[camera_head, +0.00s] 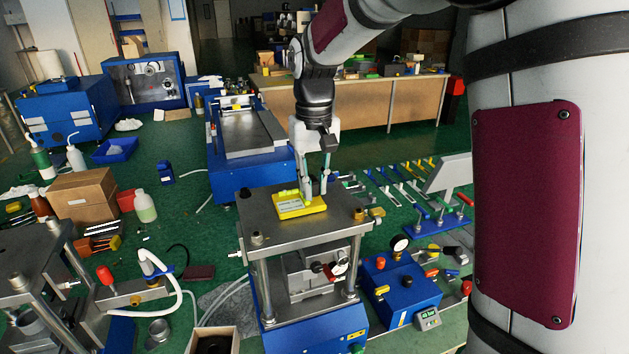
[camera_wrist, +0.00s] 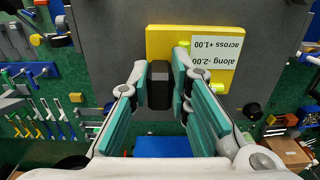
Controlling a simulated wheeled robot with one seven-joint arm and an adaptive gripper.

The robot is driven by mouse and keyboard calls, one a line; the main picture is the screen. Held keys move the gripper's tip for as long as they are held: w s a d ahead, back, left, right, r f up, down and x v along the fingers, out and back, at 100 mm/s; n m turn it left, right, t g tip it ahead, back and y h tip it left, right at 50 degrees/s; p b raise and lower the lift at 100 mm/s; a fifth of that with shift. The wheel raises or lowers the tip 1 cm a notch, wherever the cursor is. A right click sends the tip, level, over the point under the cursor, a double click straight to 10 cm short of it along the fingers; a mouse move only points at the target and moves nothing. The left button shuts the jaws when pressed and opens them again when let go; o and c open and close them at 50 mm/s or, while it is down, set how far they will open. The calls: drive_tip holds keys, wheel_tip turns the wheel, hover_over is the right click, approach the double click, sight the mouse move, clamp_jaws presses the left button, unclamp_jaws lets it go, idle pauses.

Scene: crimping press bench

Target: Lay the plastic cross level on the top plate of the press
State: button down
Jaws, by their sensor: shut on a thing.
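The plastic cross level is a flat yellow slab (camera_head: 301,209) with yellow-green vials, over the top plate (camera_head: 345,219) of the press in the head view. It looks flat and on or very near the plate; I cannot tell if it touches fully. In the wrist view the yellow slab (camera_wrist: 170,30) carries a white label reading "along -2.00, across +1.00" and a black upright block. My gripper (camera_head: 317,183) points down over the level. In the wrist view my gripper (camera_wrist: 160,90) has its fingers closed around the black block, which hides part of the slab.
A blue box with a gauge (camera_head: 399,291) stands right of the press. A blue machine (camera_head: 249,165) is behind, and another press (camera_head: 40,285) is at left.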

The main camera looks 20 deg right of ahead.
drive_tip(key=shift+f, duration=0.15)
drive_tip(key=c, duration=1.5)
unclamp_jaws()
drive_tip(key=shift+r+b, duration=1.15)
drive_tip(key=shift+r, duration=5.1)
drive_tip(key=s+f+t, duration=0.2)
drive_tip(key=s, duration=0.5)
drive_tip(key=s+f+t, duration=0.1)
drive_tip(key=s+f, duration=0.1)
drive_tip(key=s, duration=0.6)
drive_tip(key=s+f+t, duration=0.2)
drive_tip(key=s+f, duration=0.1)
drive_tip(key=s, duration=0.5)
drive_tip(key=shift+t, duration=0.3)
drive_tip(key=shift+w, duration=0.1)
